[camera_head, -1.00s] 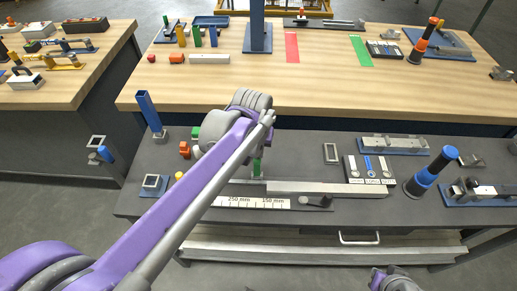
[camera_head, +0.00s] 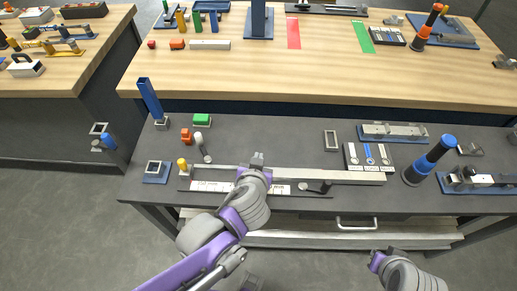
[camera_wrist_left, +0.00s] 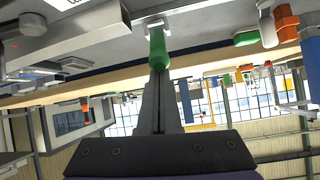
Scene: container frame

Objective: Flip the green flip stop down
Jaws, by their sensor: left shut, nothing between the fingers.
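The green flip stop (camera_wrist_left: 158,46) shows in the left wrist view, hanging from a small metal bracket (camera_wrist_left: 155,24) in that picture. My left gripper (camera_wrist_left: 158,78) is shut and empty, with its fingertips right at the green piece's near end. I cannot tell whether they touch. In the head view my left gripper (camera_head: 256,160) is over the long metal rail (camera_head: 330,176), above the scale strip, and hides the stop. My right gripper (camera_head: 378,258) is low in front of the bench, away from the stop; its jaw opening is unclear.
Left of the rail stand a green block (camera_head: 202,119), a grey cylinder (camera_head: 203,146), an orange piece (camera_head: 186,135) and a blue post (camera_head: 150,97). A labelled tool holder (camera_head: 368,158) and a blue-black handle (camera_head: 428,161) are right.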

